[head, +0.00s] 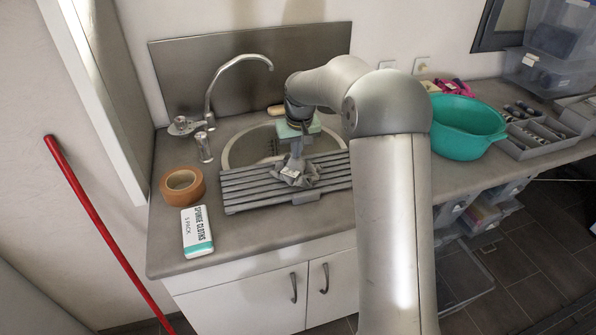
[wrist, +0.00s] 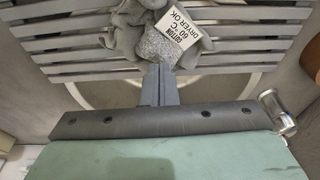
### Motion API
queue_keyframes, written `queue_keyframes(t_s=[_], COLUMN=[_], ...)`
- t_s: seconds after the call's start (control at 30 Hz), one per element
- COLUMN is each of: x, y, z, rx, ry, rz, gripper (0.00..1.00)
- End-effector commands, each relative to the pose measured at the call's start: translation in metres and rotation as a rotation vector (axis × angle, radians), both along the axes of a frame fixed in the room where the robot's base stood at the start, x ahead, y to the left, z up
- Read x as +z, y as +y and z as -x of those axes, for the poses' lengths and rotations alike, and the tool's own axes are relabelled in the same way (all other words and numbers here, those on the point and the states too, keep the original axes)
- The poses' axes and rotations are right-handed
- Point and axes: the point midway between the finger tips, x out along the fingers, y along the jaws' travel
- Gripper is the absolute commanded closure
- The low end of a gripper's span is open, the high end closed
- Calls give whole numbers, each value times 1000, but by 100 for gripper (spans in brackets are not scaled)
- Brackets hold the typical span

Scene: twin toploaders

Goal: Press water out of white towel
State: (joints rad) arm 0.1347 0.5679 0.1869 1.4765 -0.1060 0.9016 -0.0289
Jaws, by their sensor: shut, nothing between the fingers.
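A crumpled light grey-white towel (head: 290,178) lies bunched on the grey slatted rack (head: 243,194) over the front of the sink (head: 240,150). In the wrist view the towel (wrist: 122,38) carries a white label reading cotton, 60 °C, dryer ok. My gripper (head: 296,157) points down over the towel. In the wrist view my gripper (wrist: 160,72) has its fingers shut together, with nothing between them. Their tips are at the towel's near edge, and I cannot tell whether they touch it. The slats (wrist: 50,42) show on both sides of the towel.
A tall faucet (head: 210,95) stands at the sink's left. A brown tape roll (head: 183,187) and a sponge cloth pack (head: 196,231) sit on the counter left of the rack. A teal basin (head: 462,128) and grey trays (head: 535,135) stand to the right. My arm hides some counter.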

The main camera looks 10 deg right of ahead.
Motion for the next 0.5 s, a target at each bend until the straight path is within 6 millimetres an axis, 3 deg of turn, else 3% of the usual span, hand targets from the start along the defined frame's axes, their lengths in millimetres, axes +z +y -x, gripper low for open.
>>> queue_keyframes(t_s=[0.03, 0.5], x=[-10, -5], y=[0, 0], z=[4, 4], rx=[0, 0], ry=[21, 21], rz=[0, 0], gripper=[100, 100])
